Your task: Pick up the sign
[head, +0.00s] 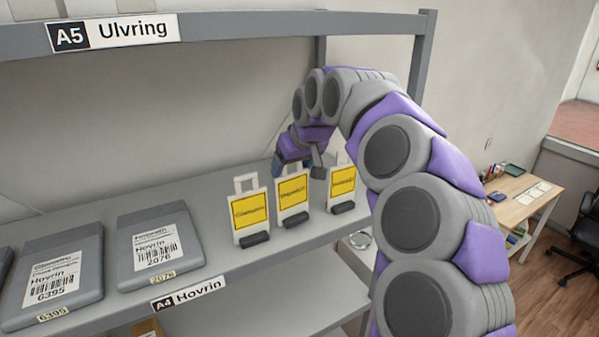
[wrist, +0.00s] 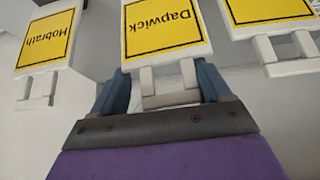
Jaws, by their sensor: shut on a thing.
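Three white signs with yellow faces stand in a row on the grey shelf. The middle sign (head: 292,196) reads "Dapwick" in the wrist view (wrist: 165,35), where it appears upside down. My gripper (head: 298,168) reaches down over its top. In the wrist view my blue fingers (wrist: 162,80) are on either side of its white handle, shut on it. The sign is upright, with its dark foot seemingly on the shelf. The right sign (head: 342,187) shows as "Hobrath" in the wrist view (wrist: 46,40). The left sign (head: 250,212) is too blurred to read.
The shelf (head: 215,210) carries grey parcels (head: 158,245) with labels at the left. The upper shelf edge (head: 250,24), labelled A5 Ulvring, runs above. An upright post (head: 420,60) stands behind my arm. A desk (head: 520,195) is far right.

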